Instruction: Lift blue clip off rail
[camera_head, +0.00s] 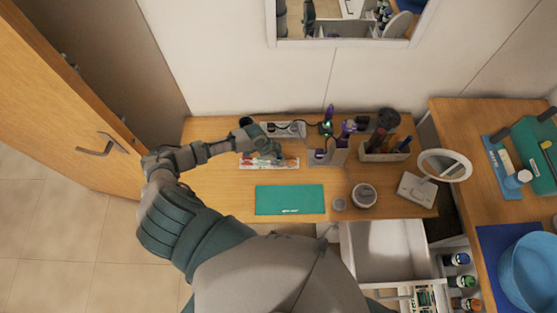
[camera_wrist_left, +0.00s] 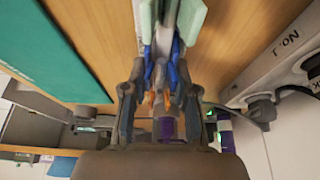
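The white clip rail (camera_head: 262,166) lies on the wooden table behind the green mat, with small coloured clips on it. In the left wrist view, the blue clip (camera_wrist_left: 178,76) is on the rail between my left gripper's fingers (camera_wrist_left: 160,85). Orange clips (camera_wrist_left: 150,99) show close to it, and pale green clips (camera_wrist_left: 190,22) are farther along. In the head view, my left gripper (camera_head: 272,150) is right over the rail and hides part of it. The fingers are close around the blue clip, but I cannot tell whether they grip it. My right gripper is not in view.
A white power strip (camera_head: 290,129) lies behind the rail. A grey holder (camera_head: 326,157) with purple items and a brush box (camera_head: 384,152) stand to the right. The green mat (camera_head: 290,200) in front is clear. A round mirror (camera_head: 444,165) stands farther right.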

